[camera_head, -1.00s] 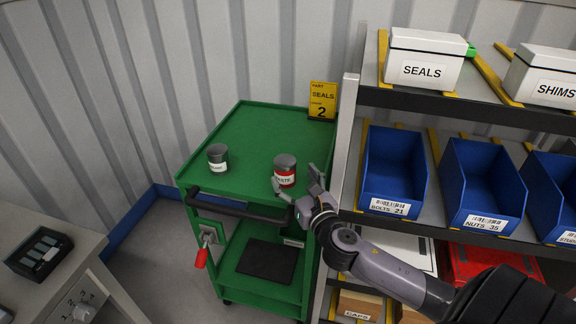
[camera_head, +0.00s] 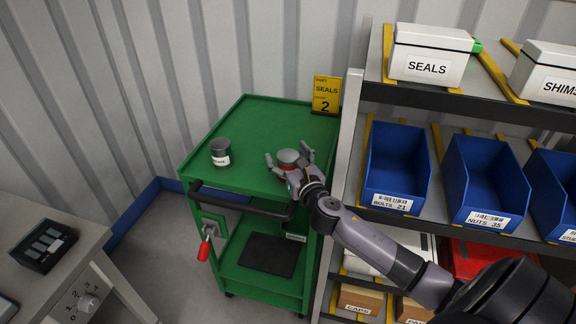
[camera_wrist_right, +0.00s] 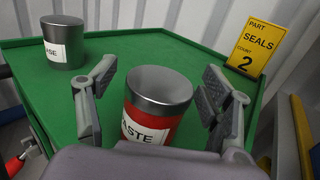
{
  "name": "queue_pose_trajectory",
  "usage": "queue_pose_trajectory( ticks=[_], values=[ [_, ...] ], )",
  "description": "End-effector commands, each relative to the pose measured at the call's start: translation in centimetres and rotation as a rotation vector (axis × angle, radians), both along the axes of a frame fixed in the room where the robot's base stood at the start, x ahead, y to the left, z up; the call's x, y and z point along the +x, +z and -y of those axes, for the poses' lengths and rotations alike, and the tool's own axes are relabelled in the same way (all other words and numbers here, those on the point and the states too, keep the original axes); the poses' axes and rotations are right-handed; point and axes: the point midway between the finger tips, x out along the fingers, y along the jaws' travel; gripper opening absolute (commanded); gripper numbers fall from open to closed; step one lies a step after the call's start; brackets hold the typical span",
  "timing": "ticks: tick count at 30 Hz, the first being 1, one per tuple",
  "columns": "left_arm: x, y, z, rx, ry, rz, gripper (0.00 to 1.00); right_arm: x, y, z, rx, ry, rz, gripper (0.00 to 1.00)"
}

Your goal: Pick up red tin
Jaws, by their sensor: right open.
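The red tin (camera_head: 287,157) stands upright on the green cart's top (camera_head: 262,120), near its right side. In the right wrist view the red tin (camera_wrist_right: 158,100) has a grey metal lid and a white label ending in "ASTE". My right gripper (camera_head: 290,158) is open, with one finger on each side of the tin. In the right wrist view my right gripper (camera_wrist_right: 155,95) shows visible gaps between its fingers and the tin. The tin's lower part is hidden behind the gripper. My left gripper is not in view.
A dark grey tin (camera_head: 220,152) stands on the cart to the left; it also shows in the right wrist view (camera_wrist_right: 62,42). A yellow SEALS sign (camera_head: 326,94) stands at the back right corner. A shelf with blue bins (camera_head: 397,165) is close on the right.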

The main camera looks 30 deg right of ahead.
Motion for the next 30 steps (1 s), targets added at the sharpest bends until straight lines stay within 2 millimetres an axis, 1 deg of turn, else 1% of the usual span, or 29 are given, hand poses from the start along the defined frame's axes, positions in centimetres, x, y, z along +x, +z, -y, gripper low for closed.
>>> queue_pose_trajectory(
  ticks=[1,2,27,30],
  values=[
    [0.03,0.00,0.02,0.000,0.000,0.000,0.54,-0.02,-0.01,0.00,0.000,0.000,0.000,0.73],
    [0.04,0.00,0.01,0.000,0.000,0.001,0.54,-0.02,-0.01,0.00,0.000,0.000,0.000,0.71],
    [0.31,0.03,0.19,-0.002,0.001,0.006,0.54,-0.05,0.00,0.00,0.000,0.000,0.000,0.15],
    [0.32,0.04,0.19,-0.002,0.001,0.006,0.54,-0.03,0.09,0.01,0.000,0.000,0.001,0.15]
  ],
)
